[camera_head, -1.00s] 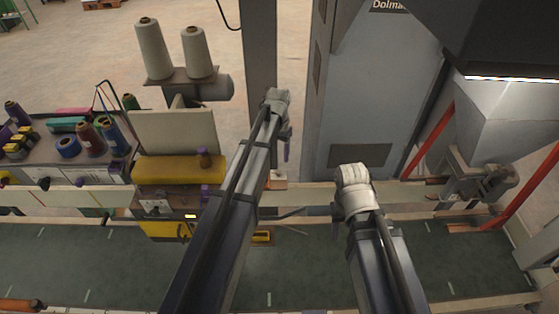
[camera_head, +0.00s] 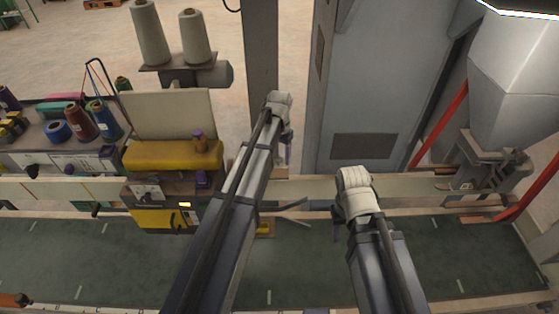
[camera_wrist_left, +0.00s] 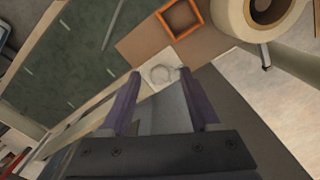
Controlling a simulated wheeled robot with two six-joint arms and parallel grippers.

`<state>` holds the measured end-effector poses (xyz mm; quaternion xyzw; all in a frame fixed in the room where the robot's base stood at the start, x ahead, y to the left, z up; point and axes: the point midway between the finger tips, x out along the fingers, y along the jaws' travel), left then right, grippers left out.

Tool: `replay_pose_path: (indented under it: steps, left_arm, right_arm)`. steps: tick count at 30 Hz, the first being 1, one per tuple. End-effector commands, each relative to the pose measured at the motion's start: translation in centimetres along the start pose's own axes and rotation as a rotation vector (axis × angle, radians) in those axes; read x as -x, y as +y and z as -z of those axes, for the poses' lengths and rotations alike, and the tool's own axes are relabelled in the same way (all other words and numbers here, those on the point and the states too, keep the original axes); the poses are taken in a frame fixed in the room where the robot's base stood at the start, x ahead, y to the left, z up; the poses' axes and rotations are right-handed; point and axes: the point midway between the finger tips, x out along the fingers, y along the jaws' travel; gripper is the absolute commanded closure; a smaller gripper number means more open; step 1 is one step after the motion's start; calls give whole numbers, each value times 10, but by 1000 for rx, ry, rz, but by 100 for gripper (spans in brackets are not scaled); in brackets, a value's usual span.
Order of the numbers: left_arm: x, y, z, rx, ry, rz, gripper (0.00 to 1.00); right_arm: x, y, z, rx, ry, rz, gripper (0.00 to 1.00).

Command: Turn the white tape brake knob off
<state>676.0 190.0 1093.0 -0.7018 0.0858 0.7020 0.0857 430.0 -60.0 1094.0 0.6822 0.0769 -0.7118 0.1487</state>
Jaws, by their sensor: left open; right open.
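In the left wrist view a round whitish knob (camera_wrist_left: 160,75) sits on a small pale plate (camera_wrist_left: 143,66) at the end of a brown board. My left gripper (camera_wrist_left: 159,73) is open, with one purple finger on each side of the knob in the picture. I cannot tell whether the fingers touch it. In the head view my left gripper (camera_head: 287,148) points down beside the grey post, and the knob cannot be made out there. My right gripper (camera_head: 337,226) hangs above the conveyor, largely hidden by its wrist.
A large cream roll (camera_wrist_left: 262,14) and an orange square frame (camera_wrist_left: 179,18) are close to the knob. A yellow sewing machine (camera_head: 172,155) with thread cones (camera_head: 150,32) stands left. A grey cabinet (camera_head: 375,80) stands behind my right arm. The green belt (camera_head: 90,255) is clear.

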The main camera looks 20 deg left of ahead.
Motion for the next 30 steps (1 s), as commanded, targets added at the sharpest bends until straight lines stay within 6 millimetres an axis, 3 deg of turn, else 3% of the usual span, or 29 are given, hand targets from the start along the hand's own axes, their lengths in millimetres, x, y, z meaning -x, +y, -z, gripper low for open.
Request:
replay_pose_path:
  steps: [7,23,30]
  left_arm:
    - [0,0,0,0,0,0,38]
    - [0,0,0,0,0,0,98]
    - [0,0,0,0,0,0,100]
  right_arm:
    - [0,0,0,0,0,0,50]
    - [0,0,0,0,0,0,50]
    - [0,0,0,0,0,0,50]
